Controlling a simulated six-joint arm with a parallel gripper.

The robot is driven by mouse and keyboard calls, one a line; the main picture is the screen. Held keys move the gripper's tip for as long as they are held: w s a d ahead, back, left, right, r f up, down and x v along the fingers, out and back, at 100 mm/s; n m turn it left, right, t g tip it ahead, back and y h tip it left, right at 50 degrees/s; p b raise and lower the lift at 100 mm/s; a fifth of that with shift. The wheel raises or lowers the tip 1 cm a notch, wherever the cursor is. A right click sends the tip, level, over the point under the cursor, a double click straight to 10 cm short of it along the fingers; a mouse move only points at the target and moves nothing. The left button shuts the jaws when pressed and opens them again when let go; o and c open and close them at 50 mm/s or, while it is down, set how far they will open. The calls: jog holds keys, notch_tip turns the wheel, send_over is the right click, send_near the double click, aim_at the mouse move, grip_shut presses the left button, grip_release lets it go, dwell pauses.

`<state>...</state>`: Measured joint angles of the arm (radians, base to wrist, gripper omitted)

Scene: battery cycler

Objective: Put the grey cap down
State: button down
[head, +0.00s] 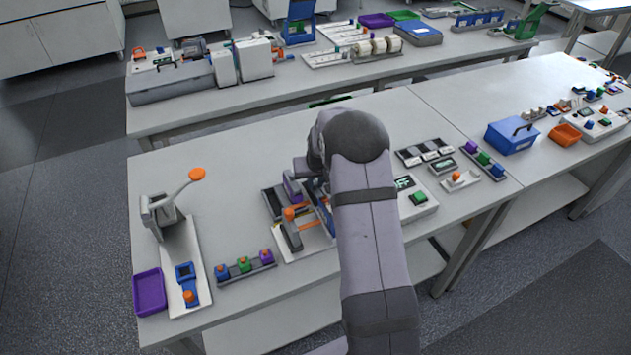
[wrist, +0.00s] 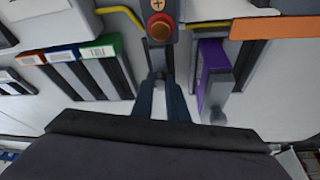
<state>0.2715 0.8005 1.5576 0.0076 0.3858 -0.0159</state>
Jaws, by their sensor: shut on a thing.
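My gripper (wrist: 160,90) shows at the lower middle of the wrist view, its two dark fingers close together. It is shut on a small grey piece (wrist: 160,82), which I take to be the grey cap; little of it shows. Just ahead of the fingertips is a grey block with a round orange-red top (wrist: 159,28) and an orange plus mark. I cannot tell whether the held piece touches anything below. In the head view my arm hides the fingertips and the cap.
A purple-topped block (wrist: 213,65) stands close right of the fingers. Blocks with blue, red and green labels (wrist: 82,52) stand to the left, and an orange bar (wrist: 278,27) at upper right.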

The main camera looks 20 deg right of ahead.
jog(key=shift+f, duration=0.1)
jog(key=c, duration=2.2)
grip_release()
jog(key=shift+f, duration=0.1)
jog(key=o, duration=0.5)
jog(key=shift+c, duration=0.2)
jog(key=shift+r, duration=0.3)
jog(key=b+v, duration=0.3)
jog(key=v, duration=0.9)
jog(key=shift+f, duration=0.1)
